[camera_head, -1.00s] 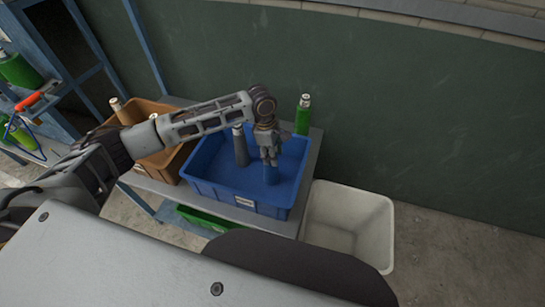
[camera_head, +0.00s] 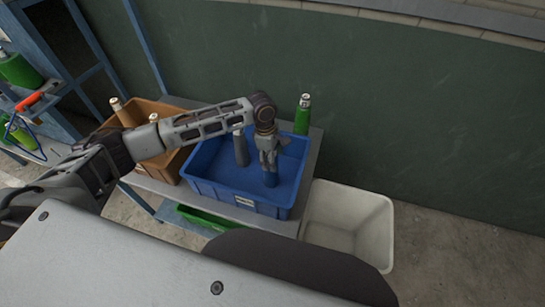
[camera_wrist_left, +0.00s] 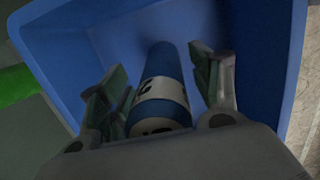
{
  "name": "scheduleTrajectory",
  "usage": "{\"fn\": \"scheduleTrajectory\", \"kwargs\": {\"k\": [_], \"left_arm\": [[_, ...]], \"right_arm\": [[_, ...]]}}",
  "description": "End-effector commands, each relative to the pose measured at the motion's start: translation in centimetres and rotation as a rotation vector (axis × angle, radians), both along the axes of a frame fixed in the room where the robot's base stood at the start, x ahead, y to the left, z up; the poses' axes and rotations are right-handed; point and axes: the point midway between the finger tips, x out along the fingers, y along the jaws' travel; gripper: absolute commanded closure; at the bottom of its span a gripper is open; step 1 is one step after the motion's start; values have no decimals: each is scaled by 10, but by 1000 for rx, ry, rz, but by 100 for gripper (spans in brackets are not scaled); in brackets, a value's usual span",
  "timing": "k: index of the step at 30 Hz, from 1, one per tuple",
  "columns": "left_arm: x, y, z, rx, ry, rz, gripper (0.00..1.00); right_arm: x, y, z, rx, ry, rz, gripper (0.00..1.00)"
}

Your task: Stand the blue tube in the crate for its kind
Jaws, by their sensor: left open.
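The blue tube (camera_head: 270,180) is inside the blue crate (camera_head: 228,191), near its front right. It is mostly hidden by my left gripper (camera_head: 270,171) in the head view. In the left wrist view the blue tube (camera_wrist_left: 163,88), with a white label band, lies between the two fingers of my left gripper (camera_wrist_left: 166,88). The fingers are open, with a gap on each side of the tube. A grey tube (camera_head: 240,149) stands in the same crate, left of the gripper. My right gripper is not in view.
A brown crate (camera_head: 170,170) with light-topped tubes stands left of the blue crate. A white bin (camera_head: 347,222) is at the right, and a green crate (camera_head: 205,220) sits below. Green bottles are at far left.

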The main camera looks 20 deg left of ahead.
Motion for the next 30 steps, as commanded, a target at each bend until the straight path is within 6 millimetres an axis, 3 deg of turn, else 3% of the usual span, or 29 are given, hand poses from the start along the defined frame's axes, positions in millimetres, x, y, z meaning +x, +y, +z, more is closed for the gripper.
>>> {"fn": "scheduleTrajectory", "kwargs": {"k": [10,14,30], "left_arm": [[0,0,2,0,-1,-1,36],[1,1,12,0,-2,0,36],[1,13,88,-1,-2,0,36]], "right_arm": [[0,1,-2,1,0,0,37],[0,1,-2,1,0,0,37],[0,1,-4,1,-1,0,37]]}}
